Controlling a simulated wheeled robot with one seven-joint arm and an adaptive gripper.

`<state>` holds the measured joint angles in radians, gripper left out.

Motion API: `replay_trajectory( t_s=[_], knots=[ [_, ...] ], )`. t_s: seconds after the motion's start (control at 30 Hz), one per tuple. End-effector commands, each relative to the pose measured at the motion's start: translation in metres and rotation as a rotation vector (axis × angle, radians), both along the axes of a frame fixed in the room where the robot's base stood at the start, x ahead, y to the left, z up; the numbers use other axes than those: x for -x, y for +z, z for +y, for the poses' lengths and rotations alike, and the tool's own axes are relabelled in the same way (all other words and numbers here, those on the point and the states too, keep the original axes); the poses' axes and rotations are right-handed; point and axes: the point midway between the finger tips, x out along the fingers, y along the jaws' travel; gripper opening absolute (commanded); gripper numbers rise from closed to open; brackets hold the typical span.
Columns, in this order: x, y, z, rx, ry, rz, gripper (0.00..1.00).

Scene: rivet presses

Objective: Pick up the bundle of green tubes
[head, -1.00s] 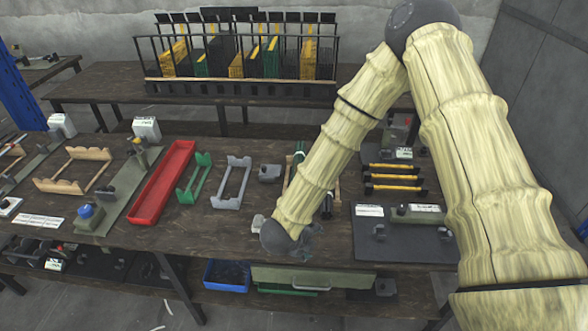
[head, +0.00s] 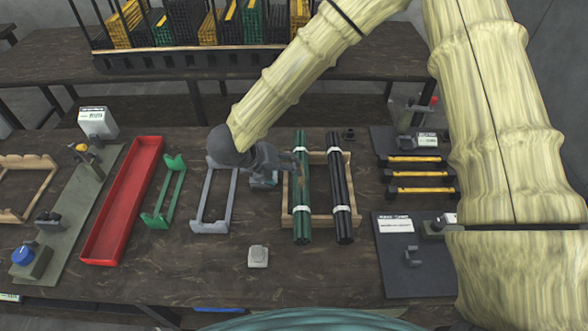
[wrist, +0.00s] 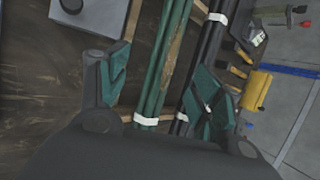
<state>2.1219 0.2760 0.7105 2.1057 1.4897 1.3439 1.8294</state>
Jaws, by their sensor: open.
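The bundle of green tubes (head: 302,195) lies lengthwise on a wooden rack (head: 320,222), bound with white bands. A bundle of black tubes (head: 341,195) lies beside it on the right. My gripper (head: 298,166) is at the left side of the green bundle in the head view. In the wrist view my open gripper (wrist: 160,95) has one finger on each side of the green tubes (wrist: 160,65). The black tubes (wrist: 208,45) pass close to the right finger. I cannot tell whether the fingers touch any tube.
A grey rack (head: 210,226), a green rack (head: 157,218) and a red tray (head: 100,255) stand to the left. A small grey block (head: 258,256) sits in front. Yellow-and-black handles (head: 418,175) and a dark fixture plate (head: 410,280) are to the right.

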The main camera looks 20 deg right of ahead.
Motion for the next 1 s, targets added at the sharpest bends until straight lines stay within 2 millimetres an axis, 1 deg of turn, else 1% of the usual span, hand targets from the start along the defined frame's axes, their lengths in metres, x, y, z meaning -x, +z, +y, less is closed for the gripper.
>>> replay_trajectory(
  t_s=[0.13, 0.27, 0.43, 0.6, 0.87, 1.0],
  knots=[
    [0.007, -0.006, -0.008, -0.001, -0.001, -0.009, 0.65],
    [0.006, -0.018, -0.017, 0.0, 0.002, -0.013, 0.65],
    [-0.007, -0.037, -0.026, 0.0, 0.001, -0.005, 0.65],
    [-0.021, -0.049, -0.03, 0.0, 0.0, 0.009, 0.65],
    [-0.029, -0.065, -0.045, 0.0, -0.003, 0.012, 0.65],
    [-0.035, -0.081, -0.056, 0.001, -0.003, 0.013, 0.65]
  ],
)
